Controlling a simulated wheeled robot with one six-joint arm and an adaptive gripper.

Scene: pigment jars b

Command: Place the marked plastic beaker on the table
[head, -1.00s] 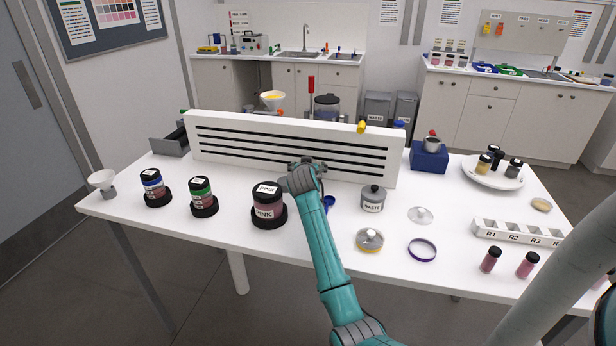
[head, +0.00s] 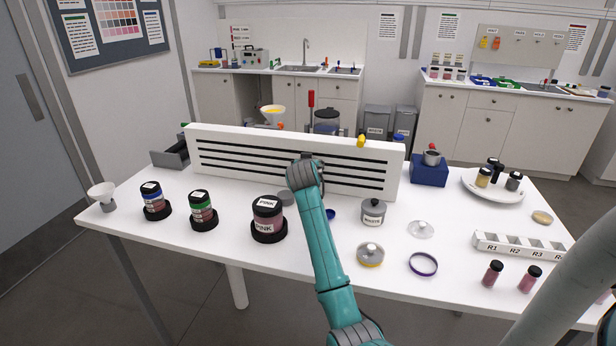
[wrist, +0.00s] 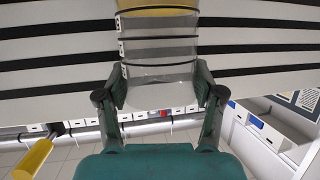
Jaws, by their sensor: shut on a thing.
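The marked beaker (wrist: 158,50) shows in the wrist view as a clear vessel with dark bands, small white marks and yellow at the picture's top end. My gripper (wrist: 158,88) is shut on it, one finger on each side. In the head view, my gripper (head: 306,167) is in front of the white slotted panel, and my own arm hides the beaker. The white table (head: 205,252) is below. I cannot tell from the head view how high the beaker is above it.
A pink-labelled jar (head: 267,222) and a grey disc (head: 287,199) are left of my arm. The slotted panel (head: 215,137) stands behind.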

